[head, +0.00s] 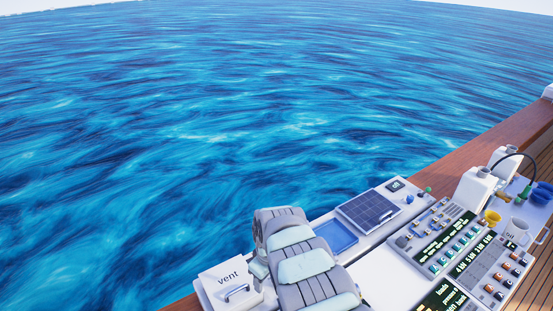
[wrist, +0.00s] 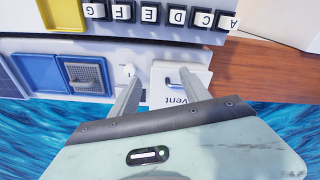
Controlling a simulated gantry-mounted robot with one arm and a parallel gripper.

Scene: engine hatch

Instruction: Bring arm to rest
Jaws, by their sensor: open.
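My gripper (wrist: 160,75) is open in the wrist view, with its two pale fingers apart and nothing held between them. The fingers point toward the white vent cover (wrist: 200,90), which has a small bar handle. I cannot tell how far the fingertips are from the cover. In the head view the vent cover (head: 222,275) lies at the lower left end of the console. My grey arm with pale green pads (head: 305,266) stretches over the console beside it. The gripper's fingers cannot be made out in the head view.
Open water lies beyond.

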